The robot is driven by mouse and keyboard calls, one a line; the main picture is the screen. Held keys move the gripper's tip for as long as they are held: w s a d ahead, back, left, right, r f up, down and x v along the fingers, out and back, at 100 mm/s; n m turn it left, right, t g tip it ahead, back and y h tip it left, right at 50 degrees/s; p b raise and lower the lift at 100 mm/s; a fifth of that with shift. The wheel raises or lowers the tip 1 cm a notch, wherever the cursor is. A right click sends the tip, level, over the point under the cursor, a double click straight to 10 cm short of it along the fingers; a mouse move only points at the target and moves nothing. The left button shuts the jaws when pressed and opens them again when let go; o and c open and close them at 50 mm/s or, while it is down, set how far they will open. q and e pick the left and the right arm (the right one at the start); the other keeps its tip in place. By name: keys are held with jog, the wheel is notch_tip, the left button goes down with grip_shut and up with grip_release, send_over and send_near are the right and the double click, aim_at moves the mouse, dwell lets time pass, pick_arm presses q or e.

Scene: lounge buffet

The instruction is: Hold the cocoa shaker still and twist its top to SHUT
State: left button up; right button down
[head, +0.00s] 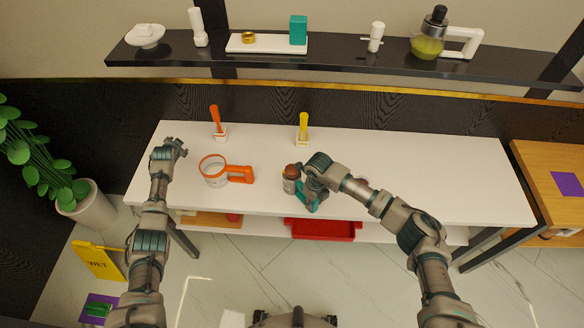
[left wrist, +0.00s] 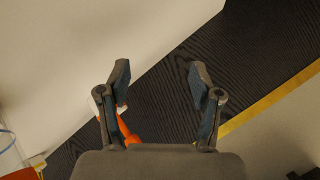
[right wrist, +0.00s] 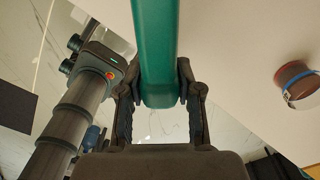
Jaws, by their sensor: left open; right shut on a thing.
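The cocoa shaker (head: 289,186) stands near the front edge of the white table in the head view, with a brown domed top (head: 291,170) and a teal handle (head: 306,200). My right gripper (head: 308,187) is at its right side, shut on the handle. In the right wrist view the teal bar (right wrist: 159,50) lies between its fingers (right wrist: 160,85). The marks on the top are too small to read. My left gripper (head: 178,145) is open and empty over the table's left end, well apart from the shaker. Its spread fingers show in the left wrist view (left wrist: 159,80).
An orange-rimmed cup (head: 213,173) with an orange handle stands between my left gripper and the shaker. Behind are an orange-handled holder (head: 220,133) and a yellow-handled one (head: 302,140). A brown round object (right wrist: 297,82) shows in the right wrist view. The table's right part (head: 450,165) is clear.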

pick_arm(q)
jog(key=w+d+r+m+g+h, duration=0.2)
jog(key=d+h, duration=0.1)
jog(key=d, duration=1.2)
pick_arm(e)
jog(key=shift+d+f, duration=0.15)
jog(key=shift+f, duration=0.1)
pick_arm(q)
notch_tip(320, 180, up, 11)
jog(key=m+g+h, duration=0.3)
jog(key=m+g, duration=0.4)
jog(key=m, duration=0.2)
send_over(291, 168)
jog(key=shift+f, duration=0.2)
pick_arm(e)
jog(key=shift+d, duration=0.1)
pick_arm(q)
jog(key=shift+s+d+f+g, duration=0.1)
jog(key=shift+g, duration=0.2)
jog(key=shift+f, duration=0.3)
notch_tip(291, 168, down, 8)
jog(key=shift+f, duration=0.1)
